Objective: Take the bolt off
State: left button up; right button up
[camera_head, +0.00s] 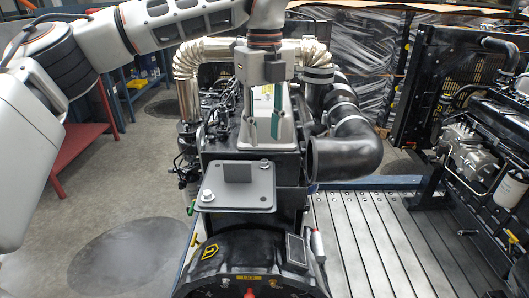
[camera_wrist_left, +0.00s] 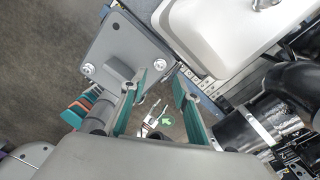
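A grey mounting plate (camera_head: 237,196) with a raised dark block lies on top of the engine in the head view. One bolt (camera_head: 207,195) shows at its front left corner and another bolt (camera_head: 264,164) at its back right. In the left wrist view the plate (camera_wrist_left: 122,42) is at the upper left, with a bolt (camera_wrist_left: 88,68) near one corner and another bolt (camera_wrist_left: 162,63) near the green-padded fingers. My left gripper (camera_head: 263,125) is open and empty, hanging above and behind the plate; its fingers (camera_wrist_left: 156,88) are spread apart. My right gripper is not in view.
A silver pipe (camera_head: 188,75) and black elbow hose (camera_head: 346,155) flank my left gripper. A pale cover (camera_head: 283,133) stands behind the plate. Another engine (camera_head: 480,150) stands at right, beyond a ribbed metal platform (camera_head: 370,235). Open floor lies at left.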

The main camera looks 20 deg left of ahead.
aim_at(264, 160)
pick_arm(q)
jog(key=shift+f, duration=3)
grip_shut()
